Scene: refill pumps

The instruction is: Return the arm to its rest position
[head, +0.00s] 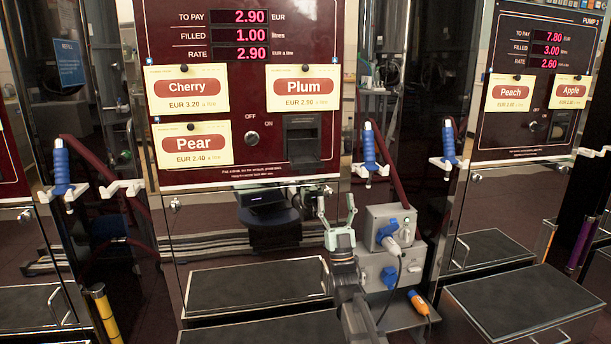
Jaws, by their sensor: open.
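My gripper (336,208) is raised in front of the middle pump (235,135), at the lower right of its panel. Its two pale green fingers point up and stand apart, with nothing between them. My arm (352,295) comes up from the bottom edge, just left of a grey box (390,228) with blue sockets. The middle display (240,34) reads 2.90 to pay, 1.00 filled and rate 2.90.
Blue-handled nozzles hang at the left (62,170), middle (369,148) and right (449,148). An orange-tipped plug (418,302) lies on a ledge beside my arm. Dark step boxes (255,280) stand low in front. The right pump (540,75) reads 7.80.

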